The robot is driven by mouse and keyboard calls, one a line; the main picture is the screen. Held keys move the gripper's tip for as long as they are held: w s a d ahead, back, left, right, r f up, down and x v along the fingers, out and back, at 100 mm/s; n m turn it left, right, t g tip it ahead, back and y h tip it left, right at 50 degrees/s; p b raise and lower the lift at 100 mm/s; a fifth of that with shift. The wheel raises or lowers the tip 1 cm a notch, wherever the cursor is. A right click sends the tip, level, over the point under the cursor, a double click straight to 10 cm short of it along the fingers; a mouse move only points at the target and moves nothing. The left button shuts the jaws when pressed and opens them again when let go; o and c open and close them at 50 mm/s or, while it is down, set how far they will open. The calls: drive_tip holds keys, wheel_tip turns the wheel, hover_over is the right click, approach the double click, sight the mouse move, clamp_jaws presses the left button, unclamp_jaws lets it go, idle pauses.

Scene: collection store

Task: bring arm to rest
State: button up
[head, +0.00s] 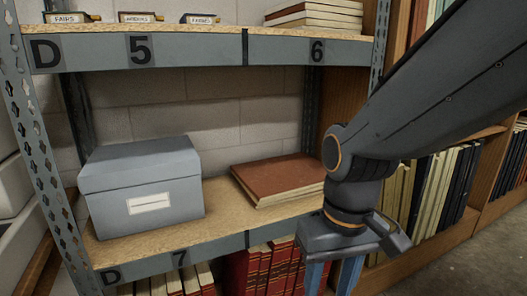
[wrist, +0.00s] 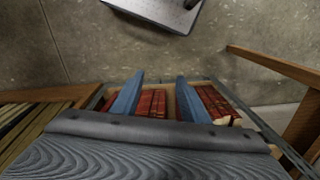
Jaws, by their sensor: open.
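My gripper (head: 331,279) hangs pointing down at the lower right of the head view, in front of the shelf unit's right part. Its two blue fingers are apart, and I see nothing held between them. The wrist view also shows the open fingers (wrist: 158,82), with red books behind and between them. The fingertips are cut off by the bottom edge of the head view. My dark arm comes in from the upper right and bends down at the wrist.
A grey lidded box (head: 142,190) and a brown flat book (head: 280,179) lie on the shelf board (head: 215,225). Red books (head: 262,272) stand below. A wooden bookcase (head: 455,232) is close on the right. Open floor (wrist: 110,45) shows in the wrist view.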

drive_tip(key=d+r+m+p, duration=0.2)
drive_tip(key=d+r+p, duration=0.6)
drive_tip(key=p, duration=0.7)
drive_tip(key=shift+d+r+m+h, duration=0.2)
drive_tip(key=shift+r+m+h, duration=0.1)
